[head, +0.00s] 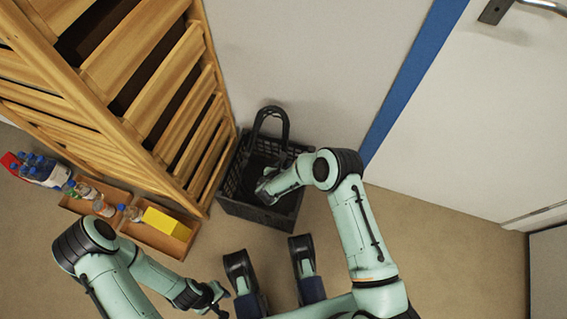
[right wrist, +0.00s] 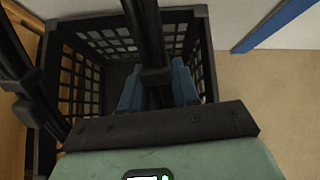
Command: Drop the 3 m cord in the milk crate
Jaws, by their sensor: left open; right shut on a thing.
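The black milk crate (head: 232,205) stands on the floor against the wall, beside the wooden rack, with a raised arched handle (head: 271,113). It also shows in the right wrist view (right wrist: 205,60). My right gripper (head: 266,191) reaches into the crate's opening from the right. In the right wrist view its blue fingers (right wrist: 158,85) are shut with a dark bar-like thing (right wrist: 146,35) across and between them. I cannot tell whether that is the cord or part of the crate's handle. I cannot make out the cord elsewhere. My left gripper (head: 218,297) is open, low at the left, apart from the crate.
A slatted wooden rack (head: 160,95) rises left of the crate. A white door (head: 480,120) is at the right. The floor (head: 450,245) right of my right arm is clear.

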